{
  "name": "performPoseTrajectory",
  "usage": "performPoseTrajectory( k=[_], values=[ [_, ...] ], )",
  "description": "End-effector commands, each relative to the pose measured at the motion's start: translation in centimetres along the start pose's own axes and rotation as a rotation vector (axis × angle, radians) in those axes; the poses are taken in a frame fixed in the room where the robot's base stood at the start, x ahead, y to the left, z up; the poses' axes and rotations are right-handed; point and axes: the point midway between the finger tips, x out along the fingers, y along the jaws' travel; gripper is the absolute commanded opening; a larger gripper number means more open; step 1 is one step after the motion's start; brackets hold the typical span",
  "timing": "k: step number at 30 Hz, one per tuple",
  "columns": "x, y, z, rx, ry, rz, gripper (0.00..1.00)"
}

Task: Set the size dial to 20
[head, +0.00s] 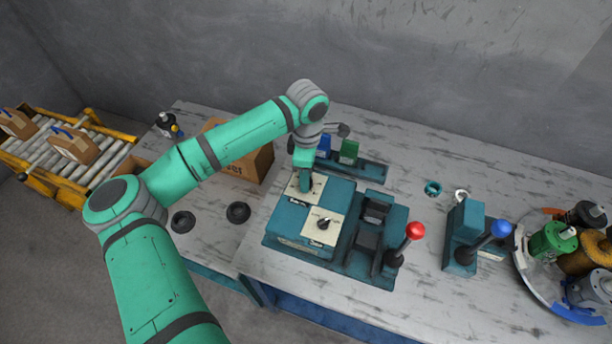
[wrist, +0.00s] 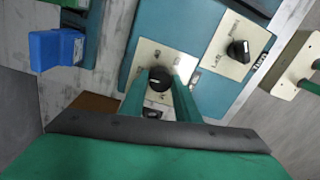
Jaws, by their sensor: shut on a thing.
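A teal control box (head: 285,238) on the table carries two pale plates, each with a black dial. My gripper (head: 305,184) points down over the far dial, which it mostly hides in the head view. In the wrist view this far dial (wrist: 160,78) sits between my two green fingers, which are shut on it. The near dial (head: 324,223) stands free; it also shows in the wrist view (wrist: 238,50), with a white pointer mark. The lettering and marks on the plates are too small to read surely, so I cannot tell the setting.
A red-knobbed lever (head: 415,231) and a blue-knobbed lever (head: 501,229) stand to the right. Blue and green blocks (head: 348,151) are behind the box. A cardboard box (head: 258,163) is to the left. Black discs (head: 238,212) lie on the left table. The right back table is mostly clear.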

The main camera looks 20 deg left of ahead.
Motion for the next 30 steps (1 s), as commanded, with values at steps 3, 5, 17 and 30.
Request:
performPoseTrajectory(
  k=[3,5,17,30],
  values=[
    [-0.06,-0.01,-0.06,-0.033,-0.001,-0.001,0.06],
    [-0.06,-0.02,-0.07,-0.06,-0.002,-0.001,0.06],
    [-0.12,0.01,-0.15,-0.38,-0.019,0.001,0.06],
    [-0.12,-0.03,-0.23,-0.798,-0.043,0.002,0.07]
  ],
)
